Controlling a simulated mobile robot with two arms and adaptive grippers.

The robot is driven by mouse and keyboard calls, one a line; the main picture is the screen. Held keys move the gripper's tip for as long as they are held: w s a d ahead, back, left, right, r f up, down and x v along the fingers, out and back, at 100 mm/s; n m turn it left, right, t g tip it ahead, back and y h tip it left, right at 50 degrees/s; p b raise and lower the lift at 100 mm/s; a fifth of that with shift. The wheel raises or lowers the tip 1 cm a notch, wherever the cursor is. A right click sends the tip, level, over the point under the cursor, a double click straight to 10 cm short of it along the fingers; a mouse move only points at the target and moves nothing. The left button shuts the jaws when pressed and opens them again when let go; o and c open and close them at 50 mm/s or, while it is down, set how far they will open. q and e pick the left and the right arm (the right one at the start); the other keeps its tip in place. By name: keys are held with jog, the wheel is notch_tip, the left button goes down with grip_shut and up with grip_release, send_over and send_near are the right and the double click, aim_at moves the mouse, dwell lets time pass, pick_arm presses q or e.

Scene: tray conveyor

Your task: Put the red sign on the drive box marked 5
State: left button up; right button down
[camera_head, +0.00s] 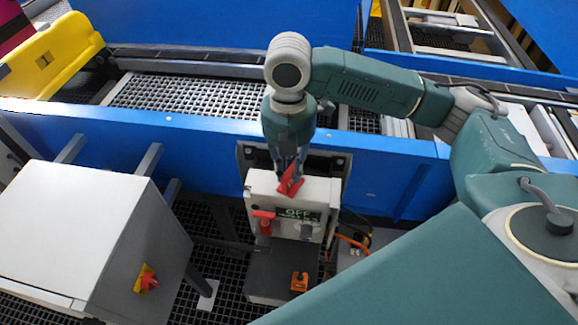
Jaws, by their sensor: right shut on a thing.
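The red sign (290,184) is a small flat red piece at the tips of my right gripper (289,172). The gripper points down and is shut on the sign, holding it tilted at the top of a white drive box (264,184). I cannot tell whether the sign touches the box. The box front has a dark panel reading OFF (297,214), a red handle (264,218) at its left and a grey knob (306,231). No number 5 can be read on it. My left gripper is not in view.
A blue conveyor rail (400,150) runs behind the box. A large white cabinet (75,225) with a red and yellow switch (146,279) stands at left. A yellow tray (50,60) is at upper left. An orange part (299,281) and cables (352,242) are low by the box.

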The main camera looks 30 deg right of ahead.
aim_at(289, 168)
jog(key=c, duration=1.6)
grip_release()
jog(key=shift+r+b, duration=0.6)
jog(key=shift+r, duration=5.6)
jog(key=shift+f, duration=0.1)
